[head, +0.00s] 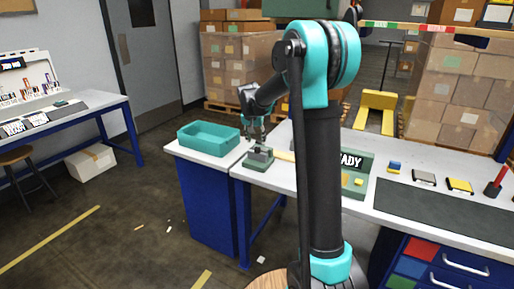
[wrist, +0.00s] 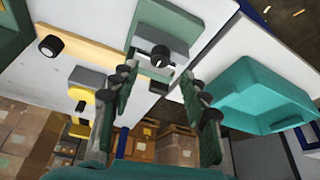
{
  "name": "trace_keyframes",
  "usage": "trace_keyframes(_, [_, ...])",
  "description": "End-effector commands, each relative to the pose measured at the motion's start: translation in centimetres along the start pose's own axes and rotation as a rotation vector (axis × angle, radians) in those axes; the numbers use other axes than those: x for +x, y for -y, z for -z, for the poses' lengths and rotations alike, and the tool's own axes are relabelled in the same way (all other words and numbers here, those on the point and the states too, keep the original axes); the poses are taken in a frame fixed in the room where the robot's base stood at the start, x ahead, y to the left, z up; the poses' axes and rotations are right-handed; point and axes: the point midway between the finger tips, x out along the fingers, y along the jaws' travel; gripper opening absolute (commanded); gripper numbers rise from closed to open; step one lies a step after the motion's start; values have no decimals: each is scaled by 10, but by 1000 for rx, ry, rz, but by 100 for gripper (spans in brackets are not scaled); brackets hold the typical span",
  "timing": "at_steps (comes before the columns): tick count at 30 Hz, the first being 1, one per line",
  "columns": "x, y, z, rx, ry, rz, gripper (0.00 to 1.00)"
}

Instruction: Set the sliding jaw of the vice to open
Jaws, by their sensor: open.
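The vice (head: 259,157) is a small grey-green block at the left end of the right-hand workbench. In the wrist view I take it to be the green block (wrist: 168,20) with a grey front part and a dark round knob (wrist: 161,57). My gripper (head: 252,132) is above the vice. In the wrist view my gripper (wrist: 162,100) has its two dark green fingers wide apart, with nothing between them. The grey part and knob show beyond the fingertips, nearer the left finger. I cannot tell how far the sliding jaw stands from the fixed one.
A teal open tray (head: 207,139) stands left of the vice and shows at right in the wrist view (wrist: 255,95). A green panel with lettering (head: 354,170) lies right of my arm. A wooden strip (wrist: 85,45) runs beside the vice. Stacked cartons (head: 240,65) stand behind.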

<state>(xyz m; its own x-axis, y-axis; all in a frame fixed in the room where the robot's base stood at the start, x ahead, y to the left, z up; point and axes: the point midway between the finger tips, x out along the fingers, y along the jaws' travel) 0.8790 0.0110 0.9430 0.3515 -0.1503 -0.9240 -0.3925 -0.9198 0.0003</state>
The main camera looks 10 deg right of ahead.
Motion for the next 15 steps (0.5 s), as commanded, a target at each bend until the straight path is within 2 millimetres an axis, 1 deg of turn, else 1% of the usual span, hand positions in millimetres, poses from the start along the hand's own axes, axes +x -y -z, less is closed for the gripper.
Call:
trace_keyframes(1, [10,0,0,1,0,0,46])
trace_keyframes(6, [38,0,0,1,0,0,46])
trace_keyframes(9, [49,0,0,1,0,0,46])
trace_keyframes(15, [58,0,0,0,0,0,46])
